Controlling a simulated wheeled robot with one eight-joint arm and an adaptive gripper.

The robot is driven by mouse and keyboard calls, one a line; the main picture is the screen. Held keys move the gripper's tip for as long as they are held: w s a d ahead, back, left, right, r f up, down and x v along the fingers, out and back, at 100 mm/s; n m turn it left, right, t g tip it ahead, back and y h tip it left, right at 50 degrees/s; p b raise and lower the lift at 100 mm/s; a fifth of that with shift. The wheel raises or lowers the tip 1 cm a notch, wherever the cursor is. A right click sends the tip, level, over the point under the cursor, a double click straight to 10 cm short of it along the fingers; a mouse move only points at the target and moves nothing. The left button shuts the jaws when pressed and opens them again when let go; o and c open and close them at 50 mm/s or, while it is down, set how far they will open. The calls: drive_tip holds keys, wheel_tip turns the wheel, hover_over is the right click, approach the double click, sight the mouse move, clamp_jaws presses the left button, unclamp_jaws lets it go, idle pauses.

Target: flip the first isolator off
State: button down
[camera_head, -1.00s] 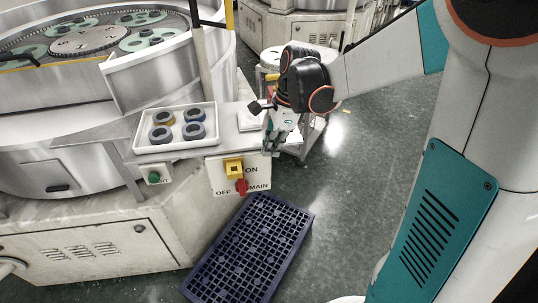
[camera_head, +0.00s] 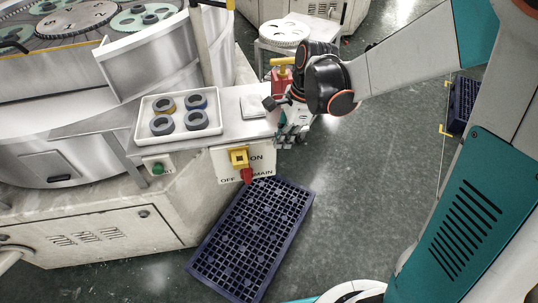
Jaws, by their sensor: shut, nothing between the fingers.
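The isolator is a yellow block (camera_head: 239,157) with a red handle (camera_head: 247,176) on a white panel (camera_head: 224,164) at the front of the machine's shelf. The panel reads ON at upper right, OFF at lower left and MAIN at lower right. The red handle hangs below the yellow block, pointing down and slightly right. My gripper (camera_head: 287,140) is shut and empty, just right of the panel and apart from the handle. Its fingers point down, and their tips are small in this view.
A white tray (camera_head: 139,133) with several dark rings sits on the shelf. A green button (camera_head: 157,169) is left of the panel. A dark blue grid crate (camera_head: 208,243) lies on the floor below. A cart (camera_head: 284,34) stands behind my gripper.

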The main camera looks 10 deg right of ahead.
sight(246, 170)
drive_tip(key=b+x, duration=0.2)
drive_tip(key=x, duration=0.7)
drive_tip(key=shift+f, duration=0.1)
drive_tip(key=a, duration=0.2)
drive_tip(key=a+b, duration=0.1)
drive_tip(key=shift+f, duration=0.3)
drive_tip(key=shift+a, duration=0.6)
